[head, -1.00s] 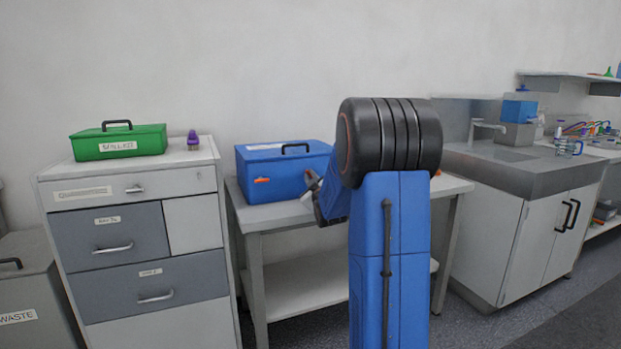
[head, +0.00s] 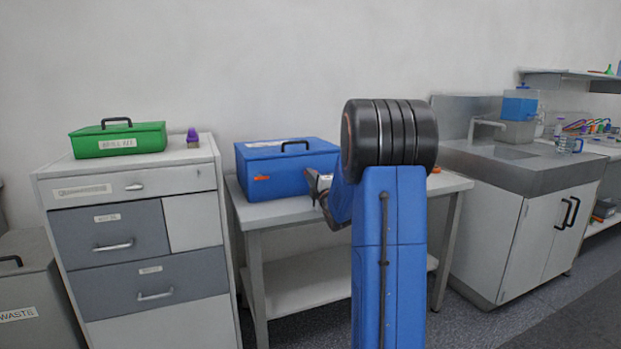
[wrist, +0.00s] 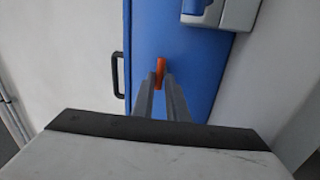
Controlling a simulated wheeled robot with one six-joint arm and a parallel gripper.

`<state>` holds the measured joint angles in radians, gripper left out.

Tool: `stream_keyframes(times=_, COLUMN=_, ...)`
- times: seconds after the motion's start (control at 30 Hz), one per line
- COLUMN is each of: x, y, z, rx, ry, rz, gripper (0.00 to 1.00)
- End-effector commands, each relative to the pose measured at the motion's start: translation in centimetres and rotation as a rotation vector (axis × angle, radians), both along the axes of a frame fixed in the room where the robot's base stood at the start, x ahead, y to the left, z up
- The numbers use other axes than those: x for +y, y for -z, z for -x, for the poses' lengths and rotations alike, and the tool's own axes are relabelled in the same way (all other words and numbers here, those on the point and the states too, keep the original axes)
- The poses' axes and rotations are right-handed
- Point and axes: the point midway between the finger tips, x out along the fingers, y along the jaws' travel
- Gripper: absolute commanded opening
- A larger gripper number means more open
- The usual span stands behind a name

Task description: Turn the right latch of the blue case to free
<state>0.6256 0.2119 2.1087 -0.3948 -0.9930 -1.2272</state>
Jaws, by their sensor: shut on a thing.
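The blue case (head: 280,175) stands on the table, lid down, with a black handle on top. Its left latch (head: 261,178) is a small orange bar lying about level on the front. My gripper (head: 314,180) is at the right part of the case front and hides the right latch in the head view. In the wrist view the orange right latch (wrist: 160,72) shows between my fingertips (wrist: 160,84), against the blue case front (wrist: 185,50). The fingers are shut on it. The latch lies along the fingers in this view; its exact turn is hard to tell.
The table (head: 285,212) has a lower shelf. A small orange thing (head: 436,170) lies right of my arm, partly hidden. A drawer cabinet (head: 130,240) with a green box (head: 118,140) stands left, a sink unit (head: 520,230) right.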

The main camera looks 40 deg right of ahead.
Motion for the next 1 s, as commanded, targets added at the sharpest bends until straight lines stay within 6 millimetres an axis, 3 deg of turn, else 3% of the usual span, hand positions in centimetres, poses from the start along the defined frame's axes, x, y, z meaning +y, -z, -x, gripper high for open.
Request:
stream_keyframes(times=0.67, x=-0.11, y=-0.42, z=0.03, rx=0.01, ry=0.002, rz=0.068, gripper=0.0)
stream_keyframes(times=0.7, x=-0.1, y=-0.42, z=0.03, rx=0.01, ry=0.001, rz=0.068, gripper=0.16)
stream_keyframes(times=0.77, x=-0.08, y=-0.4, z=0.03, rx=0.011, ry=0.001, rz=0.068, gripper=0.29)
stream_keyframes(times=1.0, x=-0.04, y=-0.17, z=0.0, rx=0.015, ry=0.0, rz=0.066, gripper=0.29)
